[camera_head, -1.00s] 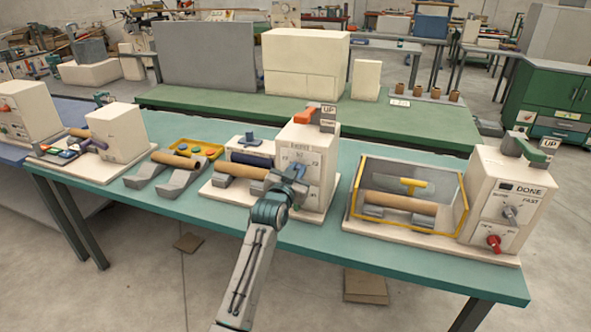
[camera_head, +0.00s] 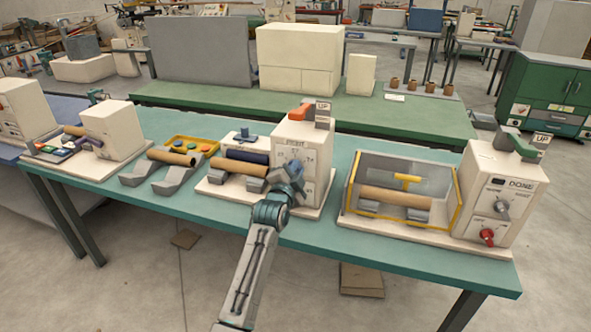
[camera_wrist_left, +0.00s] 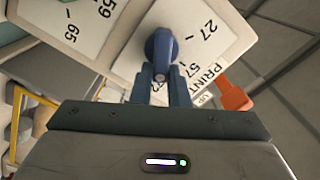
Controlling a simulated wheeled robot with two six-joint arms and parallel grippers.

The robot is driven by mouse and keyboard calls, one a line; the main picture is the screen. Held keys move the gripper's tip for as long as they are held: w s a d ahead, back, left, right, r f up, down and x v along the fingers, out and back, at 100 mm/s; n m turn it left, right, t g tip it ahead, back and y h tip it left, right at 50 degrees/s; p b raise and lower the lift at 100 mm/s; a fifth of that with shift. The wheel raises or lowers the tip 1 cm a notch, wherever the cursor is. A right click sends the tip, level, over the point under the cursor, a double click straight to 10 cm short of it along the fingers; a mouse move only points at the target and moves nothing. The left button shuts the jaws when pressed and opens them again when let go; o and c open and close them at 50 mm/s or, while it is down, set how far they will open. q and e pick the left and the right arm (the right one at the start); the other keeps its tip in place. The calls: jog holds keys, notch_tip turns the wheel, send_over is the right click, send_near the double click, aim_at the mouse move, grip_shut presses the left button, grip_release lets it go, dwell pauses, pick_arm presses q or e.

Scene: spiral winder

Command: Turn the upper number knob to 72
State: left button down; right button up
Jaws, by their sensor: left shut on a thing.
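The middle white machine (camera_head: 290,135) has a front panel headed PRINT, with printed numbers around a knob. My left gripper (camera_head: 297,180) is at this panel and hides much of it in the head view. In the left wrist view, its two blue fingers (camera_wrist_left: 160,80) are shut on a dark blue knob (camera_wrist_left: 160,48), one on each side. A second white plate (camera_wrist_left: 85,25) shows 59 and 65. I cannot read the knob's exact setting. My right gripper is out of view.
An orange lever (camera_head: 302,113) beside an UP sign tops the machine. A brown roll (camera_head: 240,168) lies left of the panel. A glazed winder with a yellow frame (camera_head: 452,207) and a DONE machine (camera_head: 492,180) stand to the right on the teal table (camera_head: 420,265).

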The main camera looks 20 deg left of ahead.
pick_arm(q)
jog(key=shift+m, duration=0.3)
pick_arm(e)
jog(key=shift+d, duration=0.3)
pick_arm(q)
jog(key=c, duration=1.4)
grip_release()
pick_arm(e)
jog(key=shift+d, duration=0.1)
pick_arm(q)
jog(key=shift+f, duration=0.1)
